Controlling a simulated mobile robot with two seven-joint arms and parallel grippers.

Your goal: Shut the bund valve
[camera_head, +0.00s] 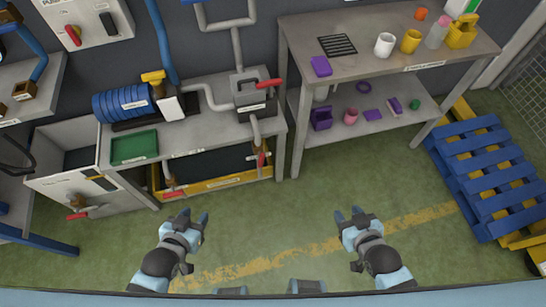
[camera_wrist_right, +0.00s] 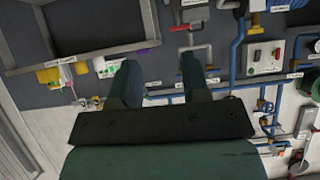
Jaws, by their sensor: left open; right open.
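Several red-handled valves show in the head view, with labels too small to read. One red handle (camera_head: 175,193) is low at the front left of the yellow-edged bund tray (camera_head: 228,181) under the bench; it lies about level, along the tray's front. Another red handle (camera_head: 262,159) hangs on a pipe at the tray's right end, pointing roughly down. My left gripper (camera_head: 193,216) is open and empty, in front of the bench, apart from the valves. My right gripper (camera_head: 348,212) is open and empty over the floor, further right; its fingers show in the wrist view (camera_wrist_right: 158,72).
A left cabinet has a low red-handled valve (camera_head: 77,215). The bench holds a blue coil (camera_head: 122,103), green tray (camera_head: 134,147) and red-handled box (camera_head: 252,98). A shelf table (camera_head: 370,72) with cups stands right, blue pallets (camera_head: 490,170) beyond. The green floor between is clear.

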